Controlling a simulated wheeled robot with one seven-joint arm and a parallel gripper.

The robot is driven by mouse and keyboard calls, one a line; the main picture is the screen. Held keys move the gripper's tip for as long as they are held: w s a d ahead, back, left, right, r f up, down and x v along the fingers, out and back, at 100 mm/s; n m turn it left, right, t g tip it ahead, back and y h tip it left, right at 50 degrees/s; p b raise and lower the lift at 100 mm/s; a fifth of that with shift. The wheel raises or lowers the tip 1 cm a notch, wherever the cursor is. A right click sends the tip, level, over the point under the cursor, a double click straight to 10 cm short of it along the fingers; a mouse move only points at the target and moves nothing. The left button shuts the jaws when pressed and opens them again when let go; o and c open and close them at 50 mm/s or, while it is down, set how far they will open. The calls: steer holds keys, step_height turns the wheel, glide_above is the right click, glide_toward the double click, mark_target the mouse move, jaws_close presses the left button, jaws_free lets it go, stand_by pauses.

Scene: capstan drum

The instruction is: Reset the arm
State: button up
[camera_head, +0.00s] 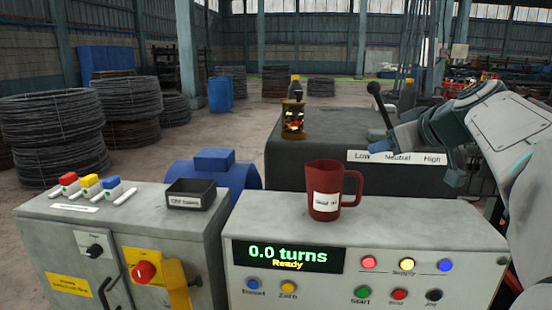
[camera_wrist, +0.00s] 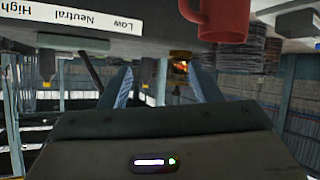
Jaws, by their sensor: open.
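My arm reaches in from the right in the head view. My gripper (camera_head: 413,158) is open and empty in front of the dark box, close to its lever (camera_head: 380,105). The lever has a black knob and leans to the left; I cannot tell whether a finger touches it. A white plate (camera_head: 397,157) on the box reads Low, Neutral, High. In the wrist view, which is upside down, the two blue-grey fingers of my gripper (camera_wrist: 160,86) stand apart with nothing gripped between them. The plate (camera_wrist: 92,18) shows there at the upper left.
A red mug (camera_head: 325,190) stands on the console (camera_head: 450,235), whose display reads 0.0 turns, Ready. A patterned jar (camera_head: 293,120) stands on the dark box (camera_head: 335,125). A black tray (camera_head: 190,194) and coloured switches (camera_head: 90,182) sit on the left cabinet. Wire coils (camera_head: 55,130) stand behind.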

steer(key=s+a+f+m+g+h+p, duration=0.1)
steer(key=s+a+f+g, duration=0.3)
steer(key=s+f, duration=0.8)
steer(key=s+a+f+m+g+h+p, duration=0.2)
steer(key=s+a+f+m+g, duration=0.2)
steer(key=s+f, duration=0.8)
step_height(320, 180, down, 2)
steer(key=shift+a+f+m+g+h, duration=0.2)
steer(key=shift+a+m+g+h, duration=0.1)
steer(key=shift+a+g, duration=0.15)
stand_by(1.1)
steer(key=c, duration=0.5)
steer(key=shift+a, duration=0.1)
